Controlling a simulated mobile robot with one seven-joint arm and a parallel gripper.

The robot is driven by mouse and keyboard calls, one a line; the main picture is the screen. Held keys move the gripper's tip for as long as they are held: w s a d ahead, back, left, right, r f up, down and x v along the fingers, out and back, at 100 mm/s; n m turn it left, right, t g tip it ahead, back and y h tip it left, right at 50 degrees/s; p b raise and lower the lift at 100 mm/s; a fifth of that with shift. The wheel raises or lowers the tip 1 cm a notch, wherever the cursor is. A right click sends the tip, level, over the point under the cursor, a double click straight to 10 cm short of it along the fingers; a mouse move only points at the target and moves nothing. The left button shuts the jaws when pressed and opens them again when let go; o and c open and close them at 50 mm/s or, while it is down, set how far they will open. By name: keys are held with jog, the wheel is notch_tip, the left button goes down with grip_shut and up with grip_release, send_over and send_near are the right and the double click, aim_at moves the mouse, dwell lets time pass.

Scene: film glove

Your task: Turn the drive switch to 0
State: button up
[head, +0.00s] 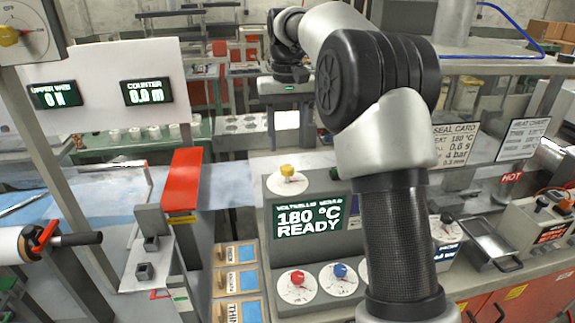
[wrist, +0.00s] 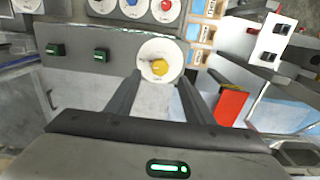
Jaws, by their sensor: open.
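A yellow knob (head: 287,170) sits on a round white dial on top of the grey machine housing, behind its green display. The same knob (wrist: 159,68) on its dial shows in the wrist view, just beyond my fingertips and roughly centred between them. Its dial markings are too small to read, so I cannot tell its setting or whether it is the drive switch. My gripper (head: 288,143) is open and empty, pointing down above and behind the knob. Its two dark fingers (wrist: 160,80) are apart. Another yellow knob (head: 9,36) is on a dial at the far upper left.
The display (head: 309,218) reads 180 °C READY. Below it are a red knob (head: 297,279) and a blue knob (head: 339,272). Two green buttons (wrist: 101,54) lie left of the dial in the wrist view. A red block (head: 182,184) stands left of the housing.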

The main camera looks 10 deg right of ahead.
aim_at(288, 167)
notch_tip(288, 167, down, 7)
dwell(0.3)
jog(key=c, duration=1.1)
jog(key=shift+o, duration=0.3)
